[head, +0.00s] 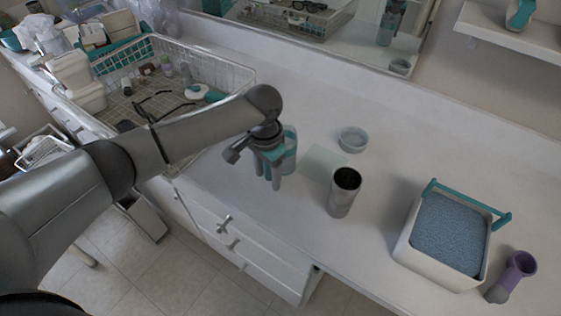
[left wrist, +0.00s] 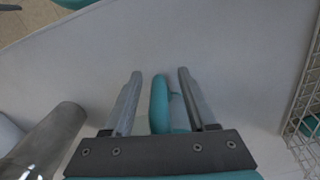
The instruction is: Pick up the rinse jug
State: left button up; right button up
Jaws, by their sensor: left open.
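The rinse jug (head: 290,150) looks like a clear, pale vessel with teal on it, standing on the white counter. My left gripper (head: 271,178) points down at it and hides part of it. In the left wrist view the two fingers are apart, with the jug's teal part (left wrist: 158,105) between them. A strip of pale clear body shows beside the teal, close to the right finger. I cannot tell whether either finger touches it. My right gripper is not in view.
A metal cup (head: 343,193) stands right of the jug, with a small clear bowl (head: 353,139) behind. Further right are a white tub (head: 418,262) of blue grains and a purple cup (head: 512,277). A wire basket (head: 232,72) holding glasses lies left.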

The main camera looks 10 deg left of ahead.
pick_arm(q)
jog(key=shift+f, duration=0.1)
grip_shut()
dwell(0.4)
dwell(1.0)
